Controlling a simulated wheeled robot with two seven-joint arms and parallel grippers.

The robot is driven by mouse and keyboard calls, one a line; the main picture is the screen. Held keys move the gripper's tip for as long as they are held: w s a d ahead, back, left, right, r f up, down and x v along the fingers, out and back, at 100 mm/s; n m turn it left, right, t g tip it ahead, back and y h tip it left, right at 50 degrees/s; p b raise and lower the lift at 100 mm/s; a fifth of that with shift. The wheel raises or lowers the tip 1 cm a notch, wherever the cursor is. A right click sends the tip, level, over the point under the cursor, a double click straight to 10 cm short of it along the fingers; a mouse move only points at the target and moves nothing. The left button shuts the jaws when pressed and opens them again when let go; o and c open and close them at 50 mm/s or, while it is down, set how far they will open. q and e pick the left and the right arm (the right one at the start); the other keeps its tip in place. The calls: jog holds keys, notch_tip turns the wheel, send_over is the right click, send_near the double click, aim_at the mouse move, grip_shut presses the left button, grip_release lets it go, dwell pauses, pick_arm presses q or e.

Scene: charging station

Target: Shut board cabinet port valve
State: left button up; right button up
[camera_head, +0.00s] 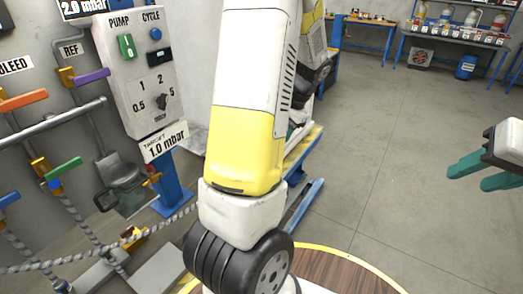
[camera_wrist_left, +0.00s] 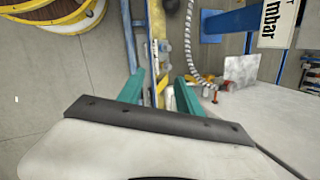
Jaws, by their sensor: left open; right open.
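A grey board on the left carries several lever valves. They include an orange handle (camera_head: 22,101), a purple handle (camera_head: 91,77) beside the REF label, a green handle (camera_head: 64,168) and a blue handle (camera_head: 9,200). I cannot tell which one is the cabinet port valve. My left gripper (camera_wrist_left: 161,92) is open in the left wrist view, with nothing between its teal fingers. In the head view my own arm hides much of the middle. My right gripper (camera_head: 483,174) is open and empty over bare floor at the right, far from the valves.
A control box (camera_head: 139,74) with PUMP and CYCLE switches stands right of the valves, above a 1.0 mbar sign (camera_head: 164,142). A twisted hose (camera_head: 163,224) runs low at left. A round wooden top (camera_head: 350,276) is at the bottom. The floor at right is clear.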

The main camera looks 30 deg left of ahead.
pick_arm(q)
jog(key=w+a+f+m+t+y, duration=0.1)
jog(key=w+a+f+m+y, duration=0.35)
jog(key=f, duration=0.45)
jog(key=w+a+f+m+t+y, duration=0.1)
jog(key=w+a+f+m+y, duration=0.2)
jog(key=a+f+m+y, duration=0.45)
jog(key=w+a+f+m+t+y, duration=0.1)
jog(key=w+a+f+m+y, duration=0.2)
jog(key=f, duration=0.8)
jog(key=shift+h, duration=0.5)
jog(key=a, duration=0.2)
jog(key=w+a, duration=0.1)
jog(key=a, duration=0.4)
jog(key=shift+w+a, duration=0.15)
jog(key=shift+a, duration=0.25)
grip_shut()
